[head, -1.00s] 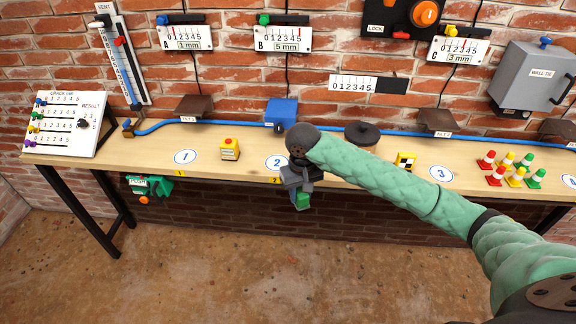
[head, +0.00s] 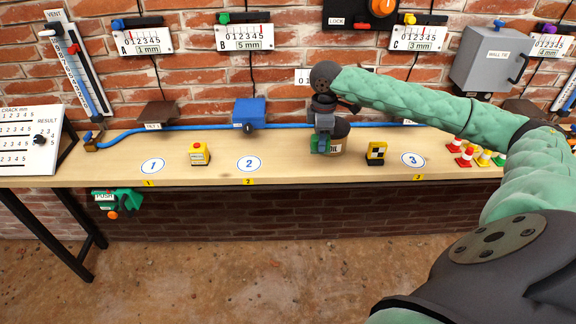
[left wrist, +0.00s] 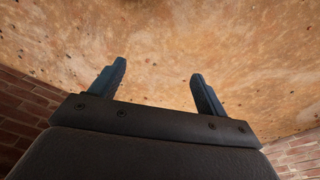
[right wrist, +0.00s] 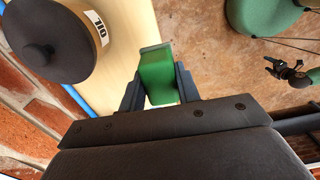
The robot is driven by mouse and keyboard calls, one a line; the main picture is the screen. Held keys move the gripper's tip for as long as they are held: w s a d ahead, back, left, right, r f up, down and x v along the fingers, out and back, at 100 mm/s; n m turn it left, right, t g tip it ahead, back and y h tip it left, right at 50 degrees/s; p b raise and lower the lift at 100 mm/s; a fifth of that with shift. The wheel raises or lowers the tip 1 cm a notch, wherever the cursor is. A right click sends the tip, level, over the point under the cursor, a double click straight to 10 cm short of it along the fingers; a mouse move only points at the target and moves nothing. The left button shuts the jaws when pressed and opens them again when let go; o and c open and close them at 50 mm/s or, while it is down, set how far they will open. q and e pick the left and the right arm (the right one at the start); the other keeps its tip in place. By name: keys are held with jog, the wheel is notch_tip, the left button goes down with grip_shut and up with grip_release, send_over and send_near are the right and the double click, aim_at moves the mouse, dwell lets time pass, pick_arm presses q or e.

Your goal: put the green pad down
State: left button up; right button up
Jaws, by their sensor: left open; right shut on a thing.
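My right gripper (head: 322,138) is shut on the green pad (right wrist: 157,76), which sits between its two fingers in the right wrist view. In the head view the gripper points down over the bench (head: 300,171), in front of the dark oil pot (head: 340,132) and partly covering it. The gap between pad and bench top cannot be told. In the right wrist view the oil pot (right wrist: 50,40) is left of the pad, apart from it. My left gripper (left wrist: 158,75) is open and empty above the brown floor; it is outside the head view.
Several cones (head: 467,157) stand at right. Bench around circle 2 (head: 249,164) is clear.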

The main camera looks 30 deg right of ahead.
jog(key=shift+d+r, duration=0.15)
jog(key=shift+d, duration=0.1)
jog(key=shift+w, duration=0.2)
jog(key=w+a+f+p, duration=0.1)
jog(key=w+f, duration=0.1)
jog(key=w, duration=0.1)
jog(key=w+a+f+p, duration=0.2)
jog(key=w, duration=0.1)
jog(key=w+a+f+p, duration=0.1)
jog(key=w+a+f, duration=0.1)
jog(key=w+f, duration=0.1)
jog(key=shift+w+a, duration=0.15)
jog(key=shift+w, duration=0.4)
jog(key=shift+s+f+p, duration=0.15)
jog(key=shift+f+p, duration=0.2)
pick_arm(q)
jog(key=s+a+f, duration=0.2)
jog(key=f, duration=0.5)
jog(key=s+a+f+p, duration=0.1)
jog(key=s+a+f, duration=0.1)
jog(key=f, duration=0.6)
jog(key=shift+f+t, duration=0.3)
pick_arm(e)
jog(key=shift+f, duration=1.6)
pick_arm(q)
jog(key=shift+s, duration=0.1)
pick_arm(e)
jog(key=o, duration=1)
jog(key=shift+f, duration=0.1)
jog(key=shift+o, duration=0.3)
